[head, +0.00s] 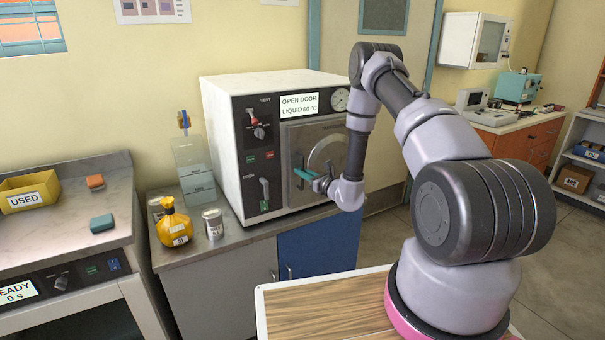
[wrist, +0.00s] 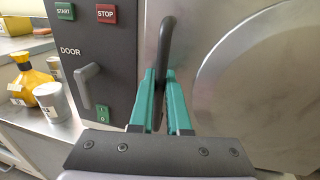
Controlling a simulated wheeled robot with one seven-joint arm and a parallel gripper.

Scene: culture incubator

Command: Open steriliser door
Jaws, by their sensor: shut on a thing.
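The steriliser (head: 222,140) is a white box with a dark control panel and a round-marked metal door (head: 328,136) on its front. The door looks closed. Its display (head: 299,105) reads "OPEN DOOR LIQUID 60 °C". My gripper (head: 305,174) is at the left part of the door. In the wrist view its teal fingers (wrist: 161,78) stand on both sides of the dark upright door handle (wrist: 166,42) and are shut on it. A grey lever marked "DOOR" (wrist: 88,86) is on the panel to the left, with a green mark below it.
A yellow bottle (head: 173,224) and a labelled tin (head: 213,224) stand on the bench left of the steriliser. A wooden-topped surface (head: 325,305) is in front. Floor shows free to the right.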

